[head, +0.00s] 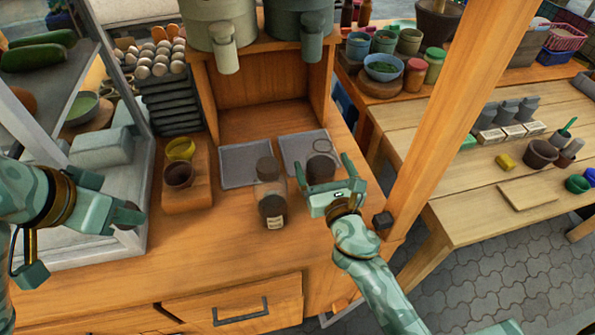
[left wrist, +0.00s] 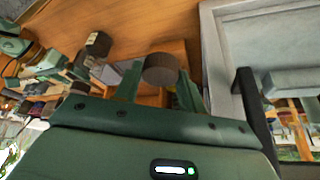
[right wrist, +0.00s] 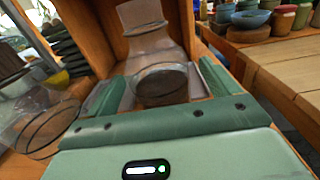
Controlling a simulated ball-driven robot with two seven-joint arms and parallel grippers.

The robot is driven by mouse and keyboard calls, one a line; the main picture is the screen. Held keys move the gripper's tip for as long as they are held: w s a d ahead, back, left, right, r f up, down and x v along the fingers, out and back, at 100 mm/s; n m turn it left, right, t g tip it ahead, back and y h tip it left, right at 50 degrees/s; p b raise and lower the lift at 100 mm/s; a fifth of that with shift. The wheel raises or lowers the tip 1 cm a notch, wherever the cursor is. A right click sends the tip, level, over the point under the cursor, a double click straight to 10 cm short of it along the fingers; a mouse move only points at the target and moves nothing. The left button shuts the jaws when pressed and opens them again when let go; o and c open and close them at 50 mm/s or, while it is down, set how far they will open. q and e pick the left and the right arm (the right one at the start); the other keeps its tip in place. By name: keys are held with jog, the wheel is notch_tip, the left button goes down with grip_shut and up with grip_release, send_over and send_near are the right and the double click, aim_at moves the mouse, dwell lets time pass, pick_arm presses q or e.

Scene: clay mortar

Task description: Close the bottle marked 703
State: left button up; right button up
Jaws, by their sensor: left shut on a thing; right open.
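My left gripper (head: 128,213) is at the left of the counter, shut on a brown round piece (left wrist: 161,68) that looks like a lid or stopper. It shows between the fingers in the left wrist view, but hardly in the head view. My right gripper (head: 329,174) is open, its fingers on either side of a clear glass bottle (head: 320,166) with dark contents. That bottle stands upright, narrow neck up, in the right wrist view (right wrist: 158,88). A second glass bottle (head: 272,208) with dark contents and a pale label stands to its left. I cannot read any number.
Two grey trays (head: 245,166) lie behind the bottles. A wooden block (head: 188,199) with a yellow and a brown bowl (head: 178,176) stands left of them. A wooden post (head: 440,130) rises at right. The counter front is bare.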

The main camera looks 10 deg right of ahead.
jog(key=w, duration=0.3)
jog(key=shift+w+a, duration=0.15)
jog(key=shift+w, duration=0.1)
jog(key=shift+r, duration=0.1)
jog(key=c, duration=1.3)
jog(key=shift+r, duration=0.1)
